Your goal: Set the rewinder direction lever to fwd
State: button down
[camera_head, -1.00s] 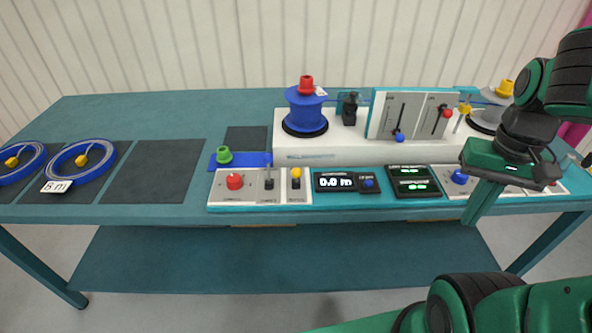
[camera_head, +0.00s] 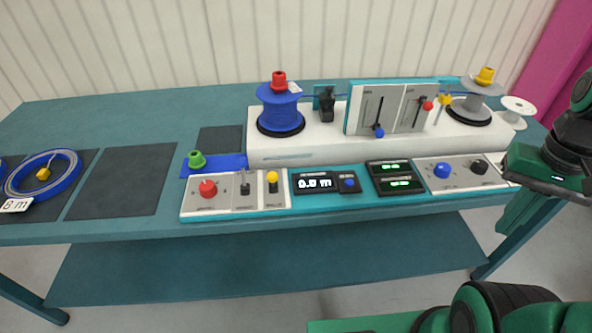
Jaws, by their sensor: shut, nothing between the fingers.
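The rewinder console (camera_head: 225,208) on the table has a front panel with a red mushroom button (camera_head: 208,188), a small black lever (camera_head: 245,188) and a yellow-topped lever (camera_head: 272,181). An upright grey panel (camera_head: 391,108) behind carries a blue-knobbed lever (camera_head: 379,132) low in its slot and a red-knobbed lever (camera_head: 428,106) higher up. The labels are too small to read, so I cannot tell which is the direction lever.
A blue reel (camera_head: 281,111) with a red knob and a grey reel (camera_head: 473,105) with a yellow knob stand on the white housing. The display (camera_head: 325,183) reads about zero metres. A blue cable coil (camera_head: 42,175) lies on the left. A dark mat (camera_head: 122,181) is empty.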

aim_at(272, 176)
jog(key=u, duration=0.05)
jog(key=k, duration=0.25)
jog(key=u, duration=0.65)
